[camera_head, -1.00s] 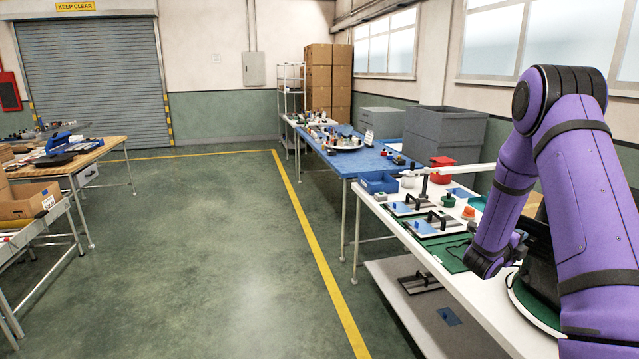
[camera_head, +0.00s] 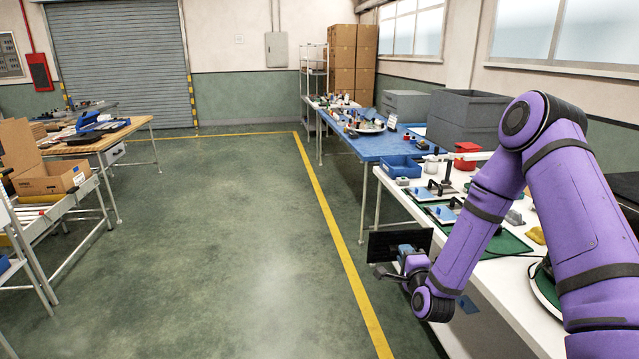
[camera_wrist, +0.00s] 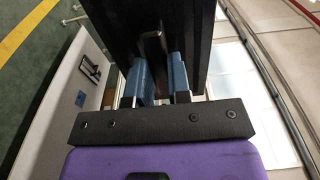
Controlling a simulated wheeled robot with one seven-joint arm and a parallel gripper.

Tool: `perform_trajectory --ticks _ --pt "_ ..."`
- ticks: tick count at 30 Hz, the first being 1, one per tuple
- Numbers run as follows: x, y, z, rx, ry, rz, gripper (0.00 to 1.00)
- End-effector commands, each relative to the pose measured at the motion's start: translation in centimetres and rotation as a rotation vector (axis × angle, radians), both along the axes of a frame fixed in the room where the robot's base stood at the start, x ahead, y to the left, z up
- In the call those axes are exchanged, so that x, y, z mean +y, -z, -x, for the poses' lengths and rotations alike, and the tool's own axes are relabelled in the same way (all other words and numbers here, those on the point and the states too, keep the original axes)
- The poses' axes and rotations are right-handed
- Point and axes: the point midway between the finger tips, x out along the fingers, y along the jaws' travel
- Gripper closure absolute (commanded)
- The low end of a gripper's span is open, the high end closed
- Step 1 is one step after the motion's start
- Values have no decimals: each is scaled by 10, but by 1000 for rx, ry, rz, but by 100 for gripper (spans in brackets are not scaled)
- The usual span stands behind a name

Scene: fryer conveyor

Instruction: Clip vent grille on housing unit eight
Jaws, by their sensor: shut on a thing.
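My gripper (camera_head: 404,258) is shut on a flat black panel, which I take for the vent grille (camera_head: 385,246). It holds the panel roughly upright beside the left edge of the white table, over the floor side. In the wrist view my gripper (camera_wrist: 160,80) has its blue fingertips closed around a part of the dark grille (camera_wrist: 203,45), which fills the top middle. The grille's slots and clips cannot be made out. I cannot pick out housing unit eight in either view.
The white table (camera_head: 505,283) carries a green mat (camera_head: 500,247), fixtures and a red container (camera_head: 467,155). A blue table (camera_head: 370,147) stands behind it. A wooden bench (camera_head: 105,140) and a cart with a cardboard box (camera_head: 52,178) stand left. The floor (camera_head: 230,230) between is clear.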

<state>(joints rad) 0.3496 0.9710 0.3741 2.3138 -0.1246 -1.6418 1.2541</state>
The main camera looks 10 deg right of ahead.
Motion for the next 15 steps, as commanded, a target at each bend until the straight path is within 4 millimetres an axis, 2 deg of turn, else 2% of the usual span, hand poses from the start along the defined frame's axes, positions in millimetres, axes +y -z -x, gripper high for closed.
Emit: perform_trajectory --ticks 4,8,11,15 --pt "-2 -1 -1 0 7 1 100" --pt "-23 -5 -5 -2 79 2 100" --pt "-55 -12 -10 -4 188 3 100" --pt "-112 -26 -11 -4 389 2 100"
